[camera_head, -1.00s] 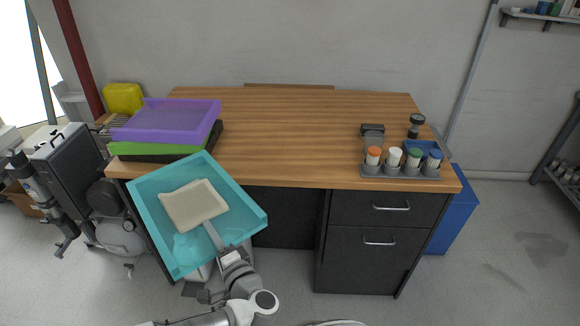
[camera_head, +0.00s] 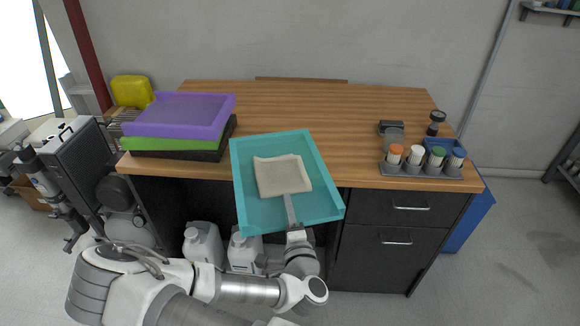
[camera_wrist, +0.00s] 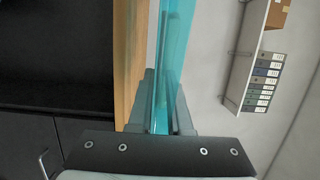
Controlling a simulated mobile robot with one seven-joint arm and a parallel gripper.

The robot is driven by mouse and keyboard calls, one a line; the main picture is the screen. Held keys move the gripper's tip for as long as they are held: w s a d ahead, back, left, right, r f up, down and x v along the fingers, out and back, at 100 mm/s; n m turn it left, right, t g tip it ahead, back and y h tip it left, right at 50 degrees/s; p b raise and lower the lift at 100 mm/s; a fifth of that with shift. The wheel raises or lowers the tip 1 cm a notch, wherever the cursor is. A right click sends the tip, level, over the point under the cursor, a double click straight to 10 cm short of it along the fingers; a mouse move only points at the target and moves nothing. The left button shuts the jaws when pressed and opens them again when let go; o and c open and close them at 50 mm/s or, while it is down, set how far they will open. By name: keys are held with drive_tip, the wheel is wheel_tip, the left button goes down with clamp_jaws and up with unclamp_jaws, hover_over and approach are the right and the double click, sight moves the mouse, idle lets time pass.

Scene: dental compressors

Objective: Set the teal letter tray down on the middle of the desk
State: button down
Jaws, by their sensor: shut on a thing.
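The teal letter tray (camera_head: 322,203) is held by my gripper (camera_head: 292,222) at its near edge, in front of the desk's front edge and partly overlapping the desk top in the head view. A beige folded cloth (camera_head: 282,175) lies in the tray. In the wrist view, my gripper (camera_wrist: 160,128) is shut on the tray's teal wall (camera_wrist: 172,75), which stands between the fingers. The wooden desk (camera_head: 310,108) has a bare middle. Whether the tray touches the desk cannot be told.
Stacked purple (camera_head: 185,112), green (camera_head: 150,144) and black trays stand at the desk's left, beside a yellow box (camera_head: 131,91). A grey rack (camera_head: 425,171) with several coloured-cap jars stands at the right. Drawers (camera_head: 390,245) are below. White jugs (camera_head: 203,243) stand under the desk.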

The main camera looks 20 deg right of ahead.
sight(281, 175)
drive_tip(key=shift+w+a+r+m+h+b, duration=0.1)
drive_tip(key=shift+w+r+m+h+b, duration=0.35)
drive_tip(key=shift+w+m+h, duration=0.4)
drive_tip(key=shift+w+a+r+m+g+h+b, duration=0.4)
drive_tip(key=shift+w+a+r+h+b, duration=0.2)
drive_tip(key=shift+h, duration=0.3)
drive_tip(key=shift+w+a+r+m+g+h+b, duration=0.3)
drive_tip(key=shift+w+a+r+m+h+b, duration=0.3)
drive_tip(key=shift+h, duration=0.25)
drive_tip(key=shift+w+d, duration=0.15)
drive_tip(key=shift+w, duration=0.1)
drive_tip(key=w+d+f+b, duration=0.1)
drive_tip(key=w+f, duration=0.1)
drive_tip(key=w, duration=0.1)
drive_tip(key=w+d+f, duration=0.1)
drive_tip(key=w+f, duration=0.1)
drive_tip(key=w, duration=0.2)
drive_tip(key=w+d+f+b, duration=0.1)
drive_tip(key=w+d+f, duration=0.1)
drive_tip(key=w, duration=0.1)
drive_tip(key=shift+w+f+b, duration=0.2)
drive_tip(key=shift+f+b, duration=0.1)
drive_tip(key=shift+b, duration=0.05)
drive_tip(key=shift+f+b, duration=0.6)
drive_tip(key=shift+f, duration=1.35)
drive_tip(key=shift+f, duration=0.1)
drive_tip(key=c, duration=0.8)
unclamp_jaws()
drive_tip(key=shift+f, duration=0.1)
drive_tip(key=shift+c, duration=0.2)
